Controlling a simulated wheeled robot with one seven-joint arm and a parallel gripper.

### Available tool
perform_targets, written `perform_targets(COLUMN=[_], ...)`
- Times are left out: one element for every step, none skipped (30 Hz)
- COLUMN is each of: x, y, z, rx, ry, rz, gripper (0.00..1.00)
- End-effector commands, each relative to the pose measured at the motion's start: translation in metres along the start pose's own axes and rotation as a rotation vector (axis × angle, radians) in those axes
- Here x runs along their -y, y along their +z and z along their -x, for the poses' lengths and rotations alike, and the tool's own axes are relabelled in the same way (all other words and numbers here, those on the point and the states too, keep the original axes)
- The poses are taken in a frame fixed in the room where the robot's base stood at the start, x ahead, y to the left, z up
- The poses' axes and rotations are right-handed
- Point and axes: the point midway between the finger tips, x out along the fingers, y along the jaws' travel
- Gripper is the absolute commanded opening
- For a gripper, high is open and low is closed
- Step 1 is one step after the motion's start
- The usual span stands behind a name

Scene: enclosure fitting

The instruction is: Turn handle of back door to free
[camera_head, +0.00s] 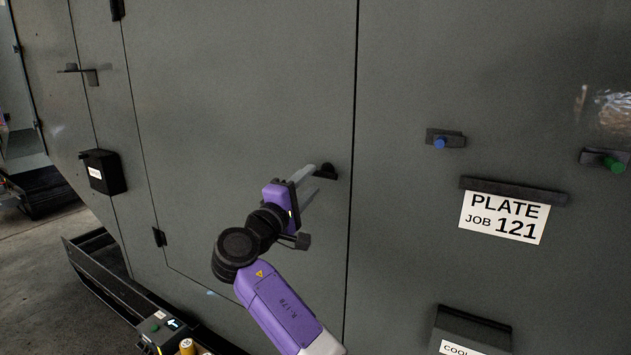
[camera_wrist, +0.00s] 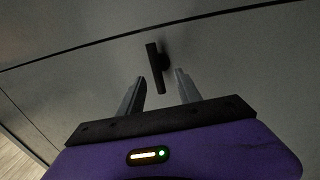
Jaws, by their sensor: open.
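The back door (camera_head: 235,130) is a large grey panel with a dark seam on its right and a hinge on its left. Its black handle (camera_head: 327,171) sits near the right seam. In the wrist view the handle (camera_wrist: 155,68) is a short dark bar on a round base, lying just ahead of the fingertips and roughly between their lines. My gripper (camera_head: 312,181) is open, its two grey fingers reaching toward the handle. Whether a finger touches the handle I cannot tell.
To the right are a blue button (camera_head: 440,143), a green button (camera_head: 614,165) and a "PLATE JOB 121" sign (camera_head: 503,217). A black box (camera_head: 103,171) and a bracket (camera_head: 80,72) stick out at left. A dark tray (camera_head: 105,275) lies low at left.

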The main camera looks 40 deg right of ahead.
Motion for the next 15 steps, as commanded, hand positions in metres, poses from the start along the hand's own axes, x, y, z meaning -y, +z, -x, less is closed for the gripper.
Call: perform_targets(x=[0.003,0.002,0.002,0.002,0.002,0.002,0.002,0.001,0.001,0.001,0.0,0.0,0.0,0.0,0.0], y=[-0.001,0.0,-0.001,-0.001,-0.001,0.0,0.0,0.0,0.0,0.0,0.0,0.0,0.0,0.0,0.0], z=[0.01,0.014,0.02,0.023,0.026,0.03,0.032,0.034,0.035,0.036,0.036,0.037,0.037,0.037,0.036], rx=[-0.002,-0.002,-0.002,-0.002,-0.002,-0.001,-0.001,-0.001,0.0,0.0,0.0,0.0,0.0,0.0,0.0], ry=[0.0,0.0,0.0,0.0,0.0,-0.001,-0.001,-0.001,0.0,0.0,0.0,0.0,0.0,0.0,0.0], rz=[-0.002,-0.003,-0.002,-0.001,0.0,0.0,-0.001,-0.001,-0.001,-0.001,-0.001,-0.001,0.0,0.0,0.0], gripper=[0.41,0.41,0.41,0.41,0.41,0.41,0.41,0.41,0.41,0.41,0.41,0.41,0.41,0.41,0.41])
